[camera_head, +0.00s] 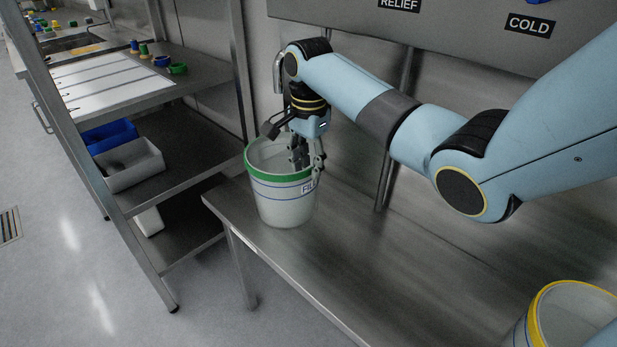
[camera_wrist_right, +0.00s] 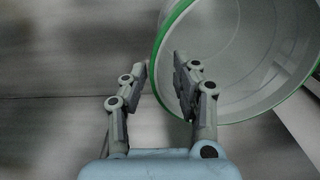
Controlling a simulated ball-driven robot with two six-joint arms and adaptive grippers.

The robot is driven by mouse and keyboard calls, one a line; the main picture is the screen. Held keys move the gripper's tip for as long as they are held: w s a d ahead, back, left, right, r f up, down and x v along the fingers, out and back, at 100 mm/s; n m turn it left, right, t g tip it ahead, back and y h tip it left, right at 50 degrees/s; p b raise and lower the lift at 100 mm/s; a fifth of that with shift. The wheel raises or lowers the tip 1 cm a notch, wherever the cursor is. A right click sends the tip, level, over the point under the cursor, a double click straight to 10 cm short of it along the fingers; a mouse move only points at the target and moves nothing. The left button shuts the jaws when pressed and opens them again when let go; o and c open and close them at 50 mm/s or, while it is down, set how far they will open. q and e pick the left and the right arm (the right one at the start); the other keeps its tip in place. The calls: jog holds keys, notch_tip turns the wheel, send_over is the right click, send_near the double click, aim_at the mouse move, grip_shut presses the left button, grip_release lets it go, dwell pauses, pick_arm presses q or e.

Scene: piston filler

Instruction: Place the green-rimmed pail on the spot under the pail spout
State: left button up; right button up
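The green-rimmed pail (camera_head: 282,207) is white with blue lines and stands upright near the left end of a steel bench. Its green rim also shows in the wrist view (camera_wrist_right: 153,72). My right gripper (camera_head: 307,158) points down at the pail's right rim. In the wrist view my right gripper (camera_wrist_right: 158,75) has its fingers apart, one outside the rim and one over the pail's inside, with a gap to the wall. A pipe (camera_head: 278,75) shows partly behind my wrist; I cannot tell whether it is the pail spout. My left gripper is out of view.
A yellow-rimmed pail (camera_head: 572,318) is at the lower right, cut off by the frame. The steel bench (camera_head: 400,262) between the pails is clear. A shelf rack (camera_head: 170,160) with blue and grey bins stands left. A vertical post (camera_head: 393,150) rises behind the bench.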

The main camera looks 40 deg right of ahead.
notch_tip(320, 180, up, 5)
jog(key=shift+f+p, duration=0.1)
jog(key=shift+p, duration=0.25)
jog(key=shift+s+f, duration=0.1)
dwell(0.3)
